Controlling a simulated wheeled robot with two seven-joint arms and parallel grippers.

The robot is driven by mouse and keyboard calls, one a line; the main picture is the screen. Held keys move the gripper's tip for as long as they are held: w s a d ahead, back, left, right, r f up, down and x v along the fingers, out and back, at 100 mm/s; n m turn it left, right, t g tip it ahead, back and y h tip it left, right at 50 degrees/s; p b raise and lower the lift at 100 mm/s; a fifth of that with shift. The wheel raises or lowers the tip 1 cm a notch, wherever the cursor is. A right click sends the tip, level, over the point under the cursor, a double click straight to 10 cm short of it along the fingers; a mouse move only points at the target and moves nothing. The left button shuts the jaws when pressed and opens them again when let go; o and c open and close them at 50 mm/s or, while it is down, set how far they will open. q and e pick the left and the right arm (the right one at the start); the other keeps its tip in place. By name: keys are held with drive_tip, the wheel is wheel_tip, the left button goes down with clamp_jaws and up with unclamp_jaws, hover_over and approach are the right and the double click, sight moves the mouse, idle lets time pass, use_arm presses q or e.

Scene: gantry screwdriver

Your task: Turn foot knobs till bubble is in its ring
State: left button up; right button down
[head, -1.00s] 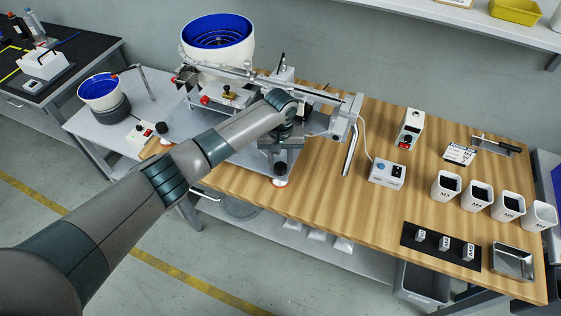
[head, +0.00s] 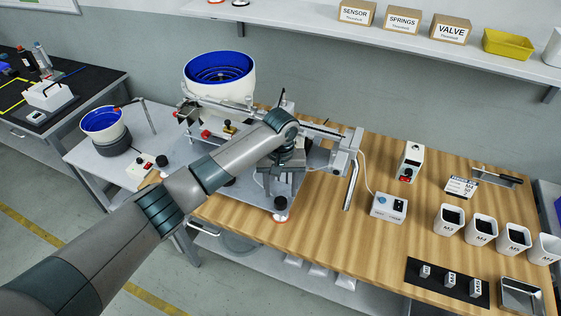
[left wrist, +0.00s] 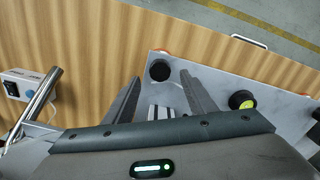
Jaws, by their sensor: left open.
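The grey machine base plate (head: 262,200) carries the bowl feeder and rail. A black foot knob (head: 281,203) stands at its front right corner, above an orange-and-white foot; it also shows in the left wrist view (left wrist: 160,70). A yellow-green bubble level (left wrist: 242,100) in a dark ring sits on the plate in the left wrist view; its bubble is too small to place. My left gripper (left wrist: 161,77) is open and empty, fingers pointing toward the knob, one each side of it in the picture; contact cannot be told. In the head view, my left arm hides part of the plate.
The blue-lined bowl feeder (head: 219,80) and rail stand behind my arm. A control box (head: 388,207) with a blue dial lies right, past a metal lever (head: 350,187). White cups (head: 448,219) and a black mat (head: 447,284) are farther right. Bare wood lies in front of the plate.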

sight(281, 201)
use_arm(q)
wheel_tip(281, 201, up, 13)
drive_tip(key=b, duration=0.2)
drive_tip(key=shift+f, duration=0.2)
idle(0.4)
